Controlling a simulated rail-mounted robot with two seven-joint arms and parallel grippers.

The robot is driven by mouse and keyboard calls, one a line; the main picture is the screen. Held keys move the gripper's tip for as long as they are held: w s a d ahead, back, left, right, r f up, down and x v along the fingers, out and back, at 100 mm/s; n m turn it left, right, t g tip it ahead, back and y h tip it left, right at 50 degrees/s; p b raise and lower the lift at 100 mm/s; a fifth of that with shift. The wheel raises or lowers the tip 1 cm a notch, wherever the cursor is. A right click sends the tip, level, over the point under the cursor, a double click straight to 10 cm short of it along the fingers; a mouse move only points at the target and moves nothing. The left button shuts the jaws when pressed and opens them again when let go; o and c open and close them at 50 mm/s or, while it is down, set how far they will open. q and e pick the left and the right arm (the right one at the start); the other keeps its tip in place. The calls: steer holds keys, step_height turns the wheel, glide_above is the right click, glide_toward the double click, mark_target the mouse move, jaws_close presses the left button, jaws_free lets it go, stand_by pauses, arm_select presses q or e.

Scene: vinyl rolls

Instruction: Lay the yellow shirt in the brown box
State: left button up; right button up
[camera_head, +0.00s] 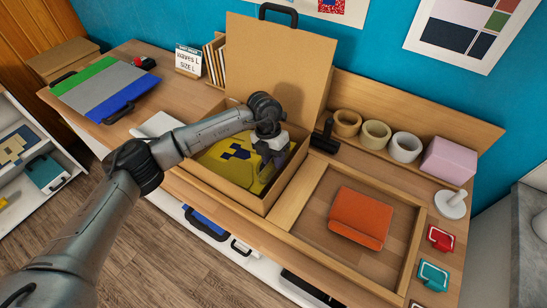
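The brown box (222,191) stands open on the table, with its lid (280,62) raised at the back. The yellow shirt (222,158), with a dark blue blocky print, lies inside the box and looks fairly flat. My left arm reaches in from the left over the box. My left gripper (272,158) points down at the right part of the shirt, inside the box walls. Its fingertips are small and partly hidden, so I cannot tell whether they are open or touch the cloth. My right gripper is not in view.
A wooden-framed tray (399,223) with an orange folded item (361,217) lies right of the box. Vinyl rolls (376,134) and a pink block (449,160) stand behind it. A striped press-like board (104,88) lies left. An open drawer (62,143) is at far left.

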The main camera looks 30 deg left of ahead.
arm_select(q)
steer(key=o, duration=0.4)
steer(key=shift+o, duration=0.2)
steer(key=shift+r, duration=0.1)
steer(key=shift+r, duration=0.15)
steer(key=b+v, duration=0.4)
steer(key=v, duration=0.7)
steer(key=shift+r, duration=0.3)
